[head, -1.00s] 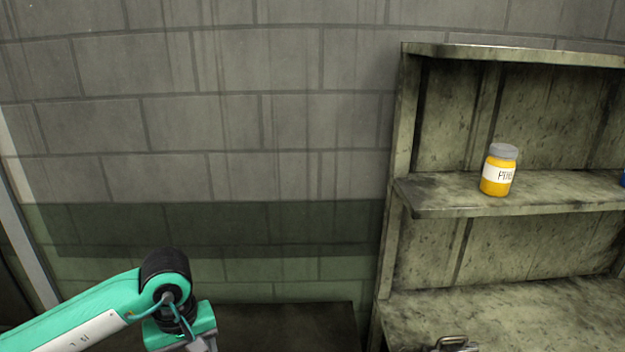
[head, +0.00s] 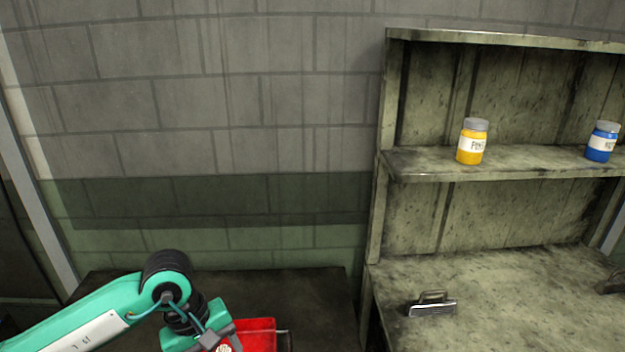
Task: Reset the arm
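My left arm comes in from the lower left, green with a black joint. My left gripper (head: 222,343) is at the bottom edge of the head view, partly cut off, so its fingers cannot be made out well. It is in front of a red container (head: 256,335) on a dark table. My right arm and gripper are out of view.
A worn shelf unit (head: 400,165) stands at the right. A yellow jar (head: 471,143) and a blue jar (head: 601,143) stand on its middle shelf. A metal handle (head: 432,305) is on its lower surface. The dark table (head: 310,295) has bare room beside the container.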

